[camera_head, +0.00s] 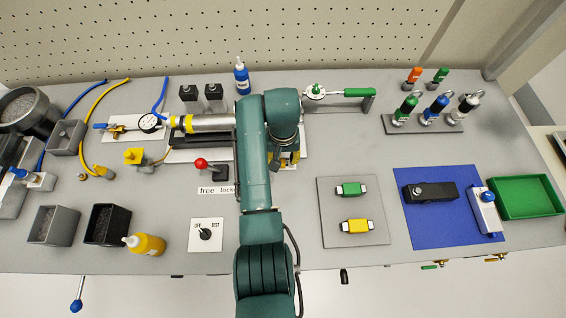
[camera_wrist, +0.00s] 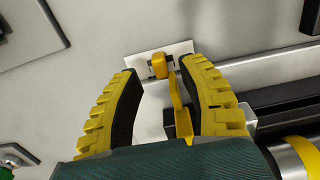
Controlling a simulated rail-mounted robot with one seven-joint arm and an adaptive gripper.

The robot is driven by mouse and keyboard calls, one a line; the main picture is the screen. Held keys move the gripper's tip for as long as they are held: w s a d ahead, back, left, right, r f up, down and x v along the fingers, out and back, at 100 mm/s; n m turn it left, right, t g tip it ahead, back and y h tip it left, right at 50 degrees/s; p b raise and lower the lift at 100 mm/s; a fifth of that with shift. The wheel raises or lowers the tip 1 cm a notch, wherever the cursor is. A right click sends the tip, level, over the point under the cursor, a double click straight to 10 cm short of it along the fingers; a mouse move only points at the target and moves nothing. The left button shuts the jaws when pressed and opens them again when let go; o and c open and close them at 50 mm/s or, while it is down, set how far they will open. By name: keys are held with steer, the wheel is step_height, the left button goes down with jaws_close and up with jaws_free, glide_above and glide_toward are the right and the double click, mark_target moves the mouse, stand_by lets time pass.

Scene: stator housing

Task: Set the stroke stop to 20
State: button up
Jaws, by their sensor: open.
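My gripper (camera_wrist: 163,72) is open, with its two yellow fingers with black pads spread apart. In the head view my arm hides most of it, and only yellow bits of the gripper (camera_head: 290,157) show beside the arm. Between the fingers in the wrist view is a yellow block (camera_wrist: 158,65) on a white plate, with a yellow strip (camera_wrist: 176,96) running from beside it towards a black block (camera_wrist: 182,124). This looks like the stroke stop. The fingers appear to straddle it; contact cannot be told. No scale or number is readable.
A metal cylinder with yellow bands (camera_head: 208,122) and a dark rail (camera_head: 200,142) lie left of my arm. A red-knobbed lever (camera_head: 202,164) stands at the front. A green-handled lever (camera_head: 345,92) lies to the right. The table between that lever and the grey mat (camera_head: 335,215) is clear.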

steer(key=shift+f, duration=1.45)
steer(key=shift+c, duration=0.2)
jaws_close()
